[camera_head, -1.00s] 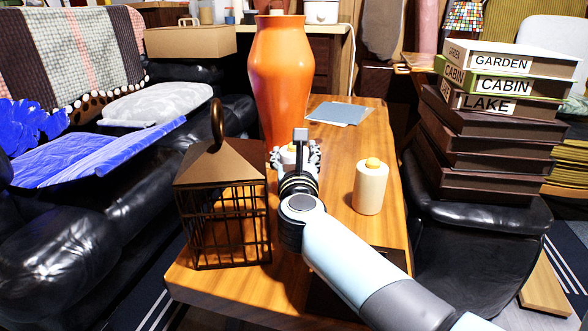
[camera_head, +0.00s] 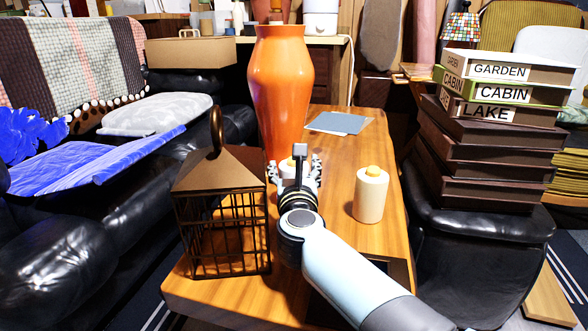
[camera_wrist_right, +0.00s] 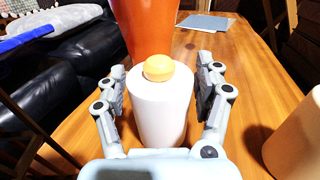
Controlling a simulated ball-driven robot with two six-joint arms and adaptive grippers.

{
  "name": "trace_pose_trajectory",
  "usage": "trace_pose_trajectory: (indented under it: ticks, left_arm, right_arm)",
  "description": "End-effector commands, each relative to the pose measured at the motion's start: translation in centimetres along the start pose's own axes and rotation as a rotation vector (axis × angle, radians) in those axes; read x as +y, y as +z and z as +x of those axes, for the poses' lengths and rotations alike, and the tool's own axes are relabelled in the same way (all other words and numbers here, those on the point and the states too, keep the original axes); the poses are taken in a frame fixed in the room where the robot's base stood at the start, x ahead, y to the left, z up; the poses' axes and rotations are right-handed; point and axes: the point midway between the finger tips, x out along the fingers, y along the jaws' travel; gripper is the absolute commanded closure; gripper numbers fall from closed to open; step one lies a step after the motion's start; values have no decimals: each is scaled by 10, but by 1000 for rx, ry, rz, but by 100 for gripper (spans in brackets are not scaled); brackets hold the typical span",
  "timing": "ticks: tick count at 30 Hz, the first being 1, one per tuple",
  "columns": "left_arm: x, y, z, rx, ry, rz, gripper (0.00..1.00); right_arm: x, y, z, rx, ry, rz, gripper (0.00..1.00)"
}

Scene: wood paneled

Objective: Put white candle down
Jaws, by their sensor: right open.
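A white candle (camera_wrist_right: 161,108) with a yellow-orange top stands upright on the wooden table (camera_head: 345,150), in front of the orange vase. In the head view the candle (camera_head: 287,165) is mostly hidden behind my right gripper (camera_head: 298,172). In the right wrist view the gripper (camera_wrist_right: 162,95) is open, with one finger on each side of the candle and a gap showing at least on the right. A second, cream candle (camera_head: 370,195) stands upright to the right on the table. My left gripper is not in view.
The orange vase (camera_head: 280,85) stands behind the candle. A dark metal lantern (camera_head: 222,225) stands left of my right arm. Grey sheets (camera_head: 338,123) lie at the table's back. Stacked boxes (camera_head: 490,135) rest on a black seat at right. Table between vase and cream candle is clear.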

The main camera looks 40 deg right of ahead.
Motion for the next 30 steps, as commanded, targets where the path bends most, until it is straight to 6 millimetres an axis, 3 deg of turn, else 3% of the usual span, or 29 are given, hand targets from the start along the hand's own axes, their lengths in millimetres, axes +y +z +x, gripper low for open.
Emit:
trace_pose_trajectory:
  ticks: [2, 9, 15, 30]
  left_arm:
    - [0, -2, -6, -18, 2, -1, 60]
    - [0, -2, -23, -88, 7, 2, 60]
    - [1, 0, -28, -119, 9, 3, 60]
    - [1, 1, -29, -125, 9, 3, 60]
  right_arm:
    - [0, 4, -1, 0, 0, 1, 31]
    - [0, 2, -47, 3, -1, 2, 31]
    - [0, 2, -72, 2, 0, 1, 31]
    - [0, 2, -75, 0, 0, 0, 31]
